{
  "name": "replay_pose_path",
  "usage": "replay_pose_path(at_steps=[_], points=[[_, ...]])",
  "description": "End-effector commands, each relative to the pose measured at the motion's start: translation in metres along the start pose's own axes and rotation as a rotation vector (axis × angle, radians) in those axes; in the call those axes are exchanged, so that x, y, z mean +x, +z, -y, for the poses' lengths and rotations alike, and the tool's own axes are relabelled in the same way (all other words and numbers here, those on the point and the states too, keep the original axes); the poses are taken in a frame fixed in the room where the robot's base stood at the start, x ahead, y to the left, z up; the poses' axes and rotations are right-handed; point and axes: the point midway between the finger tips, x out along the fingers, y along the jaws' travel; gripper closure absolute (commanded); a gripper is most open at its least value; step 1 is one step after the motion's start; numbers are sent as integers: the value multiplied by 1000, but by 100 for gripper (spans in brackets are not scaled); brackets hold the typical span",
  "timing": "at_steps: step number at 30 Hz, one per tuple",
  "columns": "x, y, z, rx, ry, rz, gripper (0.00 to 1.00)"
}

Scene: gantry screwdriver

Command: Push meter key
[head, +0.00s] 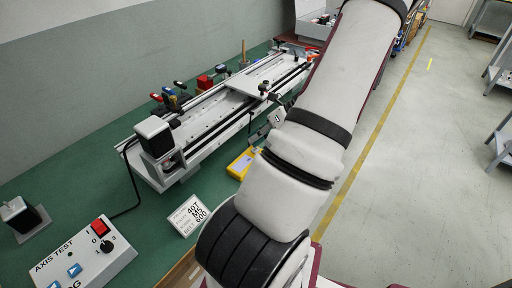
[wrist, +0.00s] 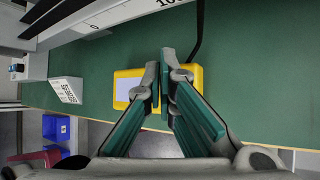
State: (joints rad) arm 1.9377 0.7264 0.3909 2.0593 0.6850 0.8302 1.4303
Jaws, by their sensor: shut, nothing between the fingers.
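The yellow meter (wrist: 121,75) lies on the green bench top, with a pale screen (wrist: 131,89) on its left part in the wrist view. My gripper (wrist: 160,78) is shut and empty, and its fingertips are over the right part of the meter. They hide much of that part, and I cannot make out the key. Whether the tips touch the meter cannot be told. In the head view the meter (head: 240,164) lies in front of the gantry rail, partly hidden by my arm.
The gantry rail (head: 208,118) runs along the bench behind the meter. A white printed sign (head: 188,215) and the axis test box (head: 82,262) stand nearer the left. A black cable (wrist: 197,35) runs from the meter. The bench is clear right of the meter (wrist: 265,80).

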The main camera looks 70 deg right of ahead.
Motion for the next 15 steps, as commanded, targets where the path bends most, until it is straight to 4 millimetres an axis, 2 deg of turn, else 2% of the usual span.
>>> replay_pose_path(at_steps=[15], points=[[-8,5,-5,0,0,0,100]])
